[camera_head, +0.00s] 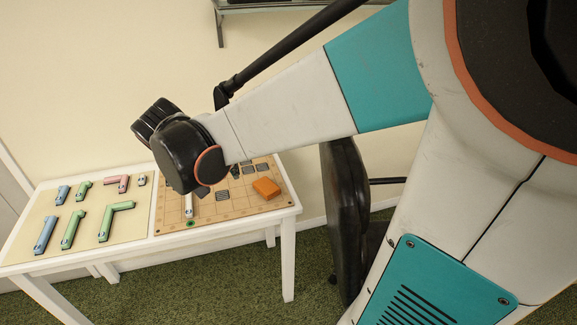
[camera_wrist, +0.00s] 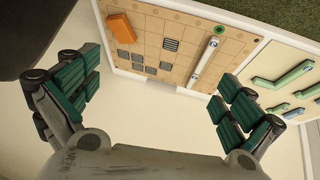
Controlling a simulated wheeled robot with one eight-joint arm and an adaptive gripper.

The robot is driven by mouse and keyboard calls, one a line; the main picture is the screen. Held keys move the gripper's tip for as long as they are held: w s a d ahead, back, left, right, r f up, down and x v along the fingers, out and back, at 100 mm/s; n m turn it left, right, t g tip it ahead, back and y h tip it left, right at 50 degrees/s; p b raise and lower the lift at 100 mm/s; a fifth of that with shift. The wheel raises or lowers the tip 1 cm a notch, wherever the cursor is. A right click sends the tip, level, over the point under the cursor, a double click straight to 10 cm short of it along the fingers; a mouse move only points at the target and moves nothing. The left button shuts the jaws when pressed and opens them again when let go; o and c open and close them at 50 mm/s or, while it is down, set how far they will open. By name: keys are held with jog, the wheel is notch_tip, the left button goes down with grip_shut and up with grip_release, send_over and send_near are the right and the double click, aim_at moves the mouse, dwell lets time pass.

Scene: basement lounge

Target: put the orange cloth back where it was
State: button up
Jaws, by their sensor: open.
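The orange cloth (camera_head: 266,188) looks like a small folded block. It lies on the right part of a tan gridded board (camera_head: 232,208) on the white table. In the wrist view the cloth (camera_wrist: 121,27) is at the upper left, on the same board (camera_wrist: 188,25). My gripper (camera_wrist: 155,105) is open, its two green-padded fingers wide apart with nothing between them. The cloth is beyond the fingers, apart from them. In the head view my dark wrist covers part of the board and the gripper is mostly hidden.
A white bar (camera_wrist: 204,62) and several grey squares (camera_wrist: 170,44) are on the board. A pale panel (camera_head: 128,213) with several blue, green and pink angled pieces fills the table's left. A cream wall (camera_head: 75,60) stands close behind the table (camera_head: 287,258).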

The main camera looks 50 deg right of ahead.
jog(key=s+a+r+n+t+y, duration=0.2)
jog(key=s+a+n, duration=0.5)
jog(key=s+a, duration=0.4)
jog(key=shift+s+t+y, duration=0.7)
jog(key=shift+s+y, duration=0.7)
jog(key=shift+s, duration=0.4)
jog(key=shift+a, duration=0.1)
